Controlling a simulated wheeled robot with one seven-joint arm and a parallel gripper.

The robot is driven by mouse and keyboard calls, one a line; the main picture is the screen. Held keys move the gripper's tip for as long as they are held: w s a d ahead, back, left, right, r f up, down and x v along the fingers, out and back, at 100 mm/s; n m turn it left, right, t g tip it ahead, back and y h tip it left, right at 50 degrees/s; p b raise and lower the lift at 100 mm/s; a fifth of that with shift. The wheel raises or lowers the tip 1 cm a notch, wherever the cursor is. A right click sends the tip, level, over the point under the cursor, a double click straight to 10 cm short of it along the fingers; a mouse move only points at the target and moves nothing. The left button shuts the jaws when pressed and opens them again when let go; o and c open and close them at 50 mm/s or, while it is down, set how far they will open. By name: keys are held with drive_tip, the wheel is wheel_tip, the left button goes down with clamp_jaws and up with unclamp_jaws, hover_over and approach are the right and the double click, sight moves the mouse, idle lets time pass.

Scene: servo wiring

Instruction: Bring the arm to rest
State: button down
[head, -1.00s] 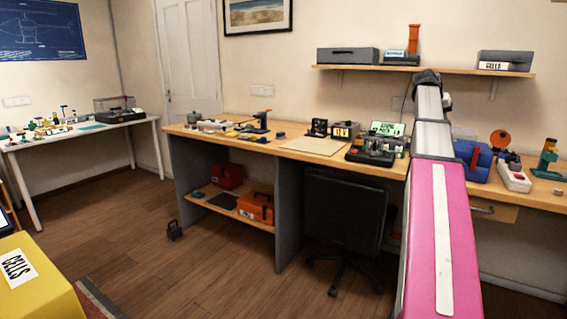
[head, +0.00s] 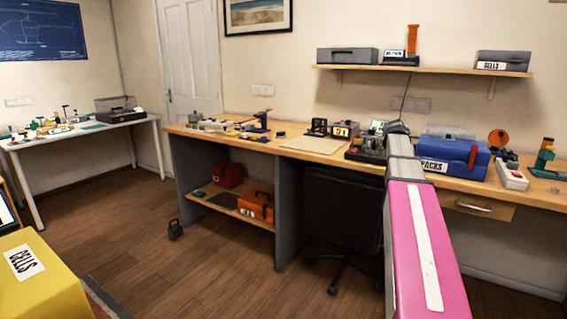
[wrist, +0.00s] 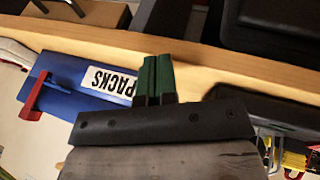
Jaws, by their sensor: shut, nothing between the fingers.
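My gripper (wrist: 154,80) shows in the wrist view as two dark green fingers pressed together, with nothing between them. In that view it is over the front edge of the wooden bench, beside the blue box labelled PACKS (wrist: 70,85). In the head view my pink and grey arm reaches up and away toward the long workbench (head: 300,152), and its far end hides the gripper. The blue PACKS box (head: 455,158) stands on the bench just right of the arm.
A black chair (head: 340,210) stands under the bench, left of my arm. A white power strip (head: 511,175) and an orange disc (head: 497,137) are right of the blue box. A shelf (head: 420,69) hangs above.

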drive_tip(key=s+a+f+n+y, duration=0.15)
drive_tip(key=s+a+f, duration=0.25)
drive_tip(key=a+f, duration=0.55)
drive_tip(key=s+a+f+n+y, duration=0.15)
drive_tip(key=s+a+f, duration=0.45)
drive_tip(key=f, duration=0.6)
drive_tip(key=s+a+f+n+g+y, duration=0.1)
drive_tip(key=s+a+f+y, duration=0.1)
drive_tip(key=s+a+f, duration=1)
drive_tip(key=shift+s+a+f+n, duration=0.35)
drive_tip(key=shift+a+f, duration=0.2)
drive_tip(key=shift+a, duration=0.4)
